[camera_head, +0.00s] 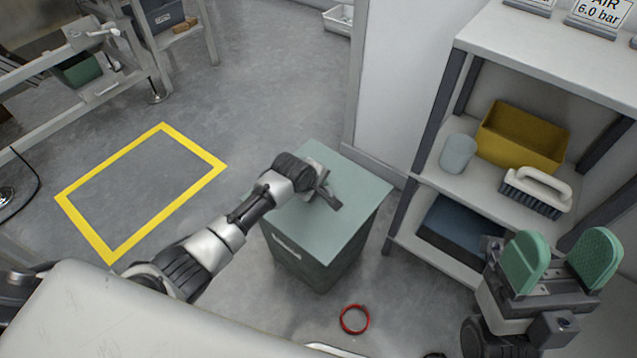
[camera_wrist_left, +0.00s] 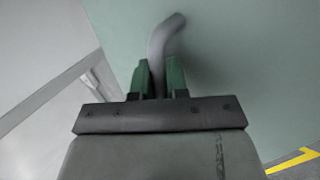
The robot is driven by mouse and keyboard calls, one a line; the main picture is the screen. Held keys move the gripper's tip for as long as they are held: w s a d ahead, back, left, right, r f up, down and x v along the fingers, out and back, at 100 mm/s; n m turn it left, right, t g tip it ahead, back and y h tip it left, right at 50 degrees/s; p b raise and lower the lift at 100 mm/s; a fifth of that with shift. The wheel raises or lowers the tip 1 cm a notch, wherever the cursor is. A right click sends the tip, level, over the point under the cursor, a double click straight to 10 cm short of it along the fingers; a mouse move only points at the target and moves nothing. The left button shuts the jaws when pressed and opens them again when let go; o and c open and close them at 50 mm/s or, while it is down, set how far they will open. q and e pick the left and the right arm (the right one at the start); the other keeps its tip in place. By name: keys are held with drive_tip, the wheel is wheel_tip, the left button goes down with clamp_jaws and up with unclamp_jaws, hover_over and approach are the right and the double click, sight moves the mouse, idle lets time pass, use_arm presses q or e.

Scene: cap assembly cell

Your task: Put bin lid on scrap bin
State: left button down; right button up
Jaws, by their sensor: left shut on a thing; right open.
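The flat pale green bin lid (camera_head: 350,207) covers the top of the dark green scrap bin (camera_head: 318,268), which stands on the floor and has a pale label on its front. The lid looks lined up with the bin; I cannot tell whether a small gap is left under it. My left gripper (camera_head: 327,190) is over the lid's middle. In the left wrist view its green fingers (camera_wrist_left: 161,78) are shut on the bent grey handle (camera_wrist_left: 165,38) of the lid. My right gripper (camera_head: 563,262) is open and empty in front of the shelf.
A shelf (camera_head: 420,215) on the right holds a yellow bin (camera_head: 522,138), a grey-blue cylinder (camera_head: 457,154), a brush (camera_head: 538,192) and a blue box (camera_head: 458,228). A red ring (camera_head: 354,319) lies on the floor. The yellow floor rectangle (camera_head: 82,228) on the left is empty.

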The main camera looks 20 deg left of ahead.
use_arm(q)
drive_tip(key=c, duration=1.1)
unclamp_jaws()
drive_tip(key=shift+o, duration=0.2)
